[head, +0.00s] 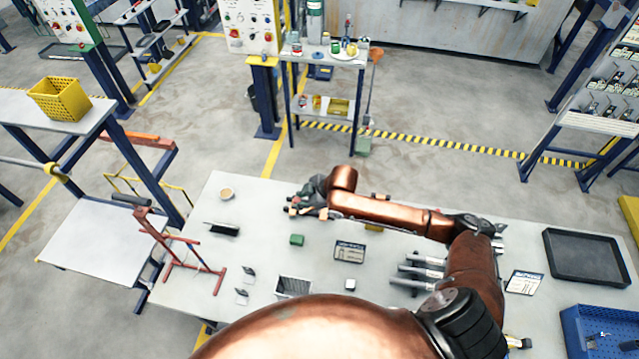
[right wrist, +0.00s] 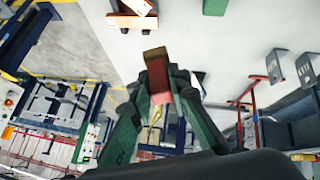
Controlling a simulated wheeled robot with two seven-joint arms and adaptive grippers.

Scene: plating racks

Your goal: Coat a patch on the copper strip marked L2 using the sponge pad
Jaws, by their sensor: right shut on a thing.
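My right gripper (head: 306,203) is over the far middle part of the white table (head: 250,200) in the head view. In the right wrist view its green fingers (right wrist: 158,100) are shut on a small reddish-brown block (right wrist: 156,68), which looks like the sponge pad. The block sticks out past the fingertips; whether it touches anything cannot be told. Orange-and-white pieces (right wrist: 132,14) lie on the table beyond the fingertips. A red rack (head: 192,262) stands at the table's left side. I cannot make out a copper strip or an L2 mark. My left gripper is not in view.
A green block (head: 297,240), a small round dish (head: 226,193) and a dark flat piece (head: 221,229) lie left of my right arm. Small upright plates (head: 249,271) stand near the rack. A black tray (head: 584,257) and a blue crate (head: 600,330) are at the right.

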